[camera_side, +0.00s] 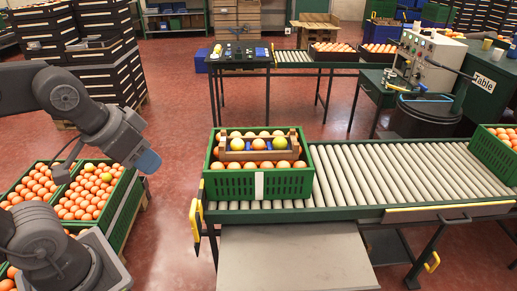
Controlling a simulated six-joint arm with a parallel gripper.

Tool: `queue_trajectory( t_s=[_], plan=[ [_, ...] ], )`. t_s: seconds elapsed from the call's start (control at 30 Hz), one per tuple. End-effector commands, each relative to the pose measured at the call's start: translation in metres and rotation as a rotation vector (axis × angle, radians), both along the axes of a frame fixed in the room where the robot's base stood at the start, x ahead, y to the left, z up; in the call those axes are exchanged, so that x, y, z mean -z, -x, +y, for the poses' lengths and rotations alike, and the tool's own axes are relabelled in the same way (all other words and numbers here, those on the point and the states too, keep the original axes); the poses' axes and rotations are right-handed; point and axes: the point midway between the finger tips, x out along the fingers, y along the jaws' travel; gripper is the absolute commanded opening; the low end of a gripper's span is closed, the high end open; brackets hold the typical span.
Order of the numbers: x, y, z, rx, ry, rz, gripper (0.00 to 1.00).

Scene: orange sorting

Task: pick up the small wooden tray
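The small wooden tray (258,156) is light brown with raised ends. It sits on top of the oranges in a green crate (285,184) on the roller conveyor. Several orange and yellow-green fruits and some blue pieces show in the tray. My gripper (149,162) is at the end of my arm, left of the crate and apart from it. Its blue-grey end points down to the right. Its fingers cannot be made out, and nothing is seen held in it.
The roller conveyor (400,170) runs right, with another green crate (497,153) at its far end. Green crates of oranges (125,205) stand at the left below my arm. A grey panel (290,260) is in front of the conveyor. Red floor lies between.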

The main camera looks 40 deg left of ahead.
Motion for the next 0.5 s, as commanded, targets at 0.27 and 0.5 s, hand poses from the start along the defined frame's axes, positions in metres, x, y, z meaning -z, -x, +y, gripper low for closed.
queue_trajectory(
  t_s=[0.27, 0.5],
  plan=[
    [-0.017, -0.080, 0.028, -0.162, 0.002, 0.031, 0.32],
    [-0.006, -0.179, 0.076, -0.354, 0.008, 0.048, 0.32]
  ],
)
